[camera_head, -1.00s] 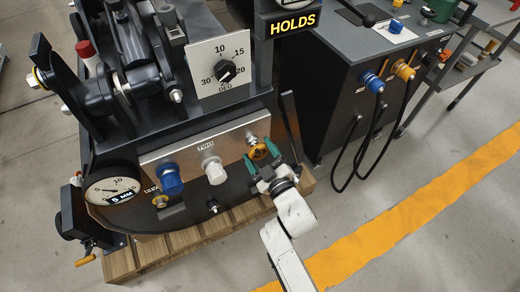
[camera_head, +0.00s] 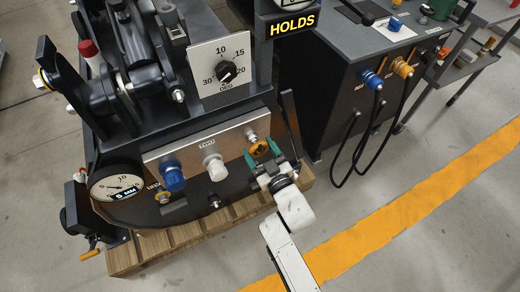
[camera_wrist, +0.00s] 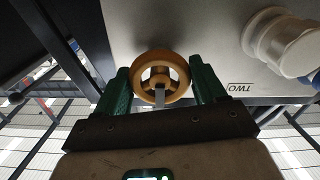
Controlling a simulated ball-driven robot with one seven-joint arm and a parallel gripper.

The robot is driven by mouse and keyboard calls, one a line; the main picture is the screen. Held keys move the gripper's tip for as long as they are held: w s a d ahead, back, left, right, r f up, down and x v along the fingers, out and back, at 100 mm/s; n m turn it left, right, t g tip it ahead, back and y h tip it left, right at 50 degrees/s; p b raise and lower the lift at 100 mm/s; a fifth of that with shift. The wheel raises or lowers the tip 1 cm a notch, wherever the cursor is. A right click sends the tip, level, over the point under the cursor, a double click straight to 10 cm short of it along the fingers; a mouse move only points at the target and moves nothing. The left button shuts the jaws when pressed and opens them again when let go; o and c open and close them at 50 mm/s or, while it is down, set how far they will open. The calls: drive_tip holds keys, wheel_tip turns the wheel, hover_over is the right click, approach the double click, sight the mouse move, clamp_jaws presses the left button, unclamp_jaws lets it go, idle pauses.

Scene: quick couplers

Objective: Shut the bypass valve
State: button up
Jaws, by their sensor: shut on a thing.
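The valve's small orange handwheel (camera_head: 259,149) sits at the right end of the light metal panel (camera_head: 232,137) on the dark machine. My gripper (camera_head: 262,154) has its two green fingers on either side of this wheel and is shut on it. In the wrist view the wheel (camera_wrist: 160,57) faces me with its spokes and hub visible, between the fingers of my gripper (camera_wrist: 159,72). No lettering for the valve can be read beside the wheel.
A white knob (camera_head: 214,164) and a blue knob (camera_head: 173,177) stand left of the wheel. A round gauge (camera_head: 116,185) is at the far left. A dark cabinet (camera_head: 340,105) with blue and orange couplers and hanging hoses stands right. The floor beyond the yellow stripe (camera_head: 385,232) is clear.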

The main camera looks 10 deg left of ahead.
drive_tip(key=shift+f, duration=0.15)
drive_tip(key=o, duration=1)
drive_tip(key=p+v, duration=0.3)
drive_tip(key=v, duration=0.8)
drive_tip(key=shift+w, duration=0.1)
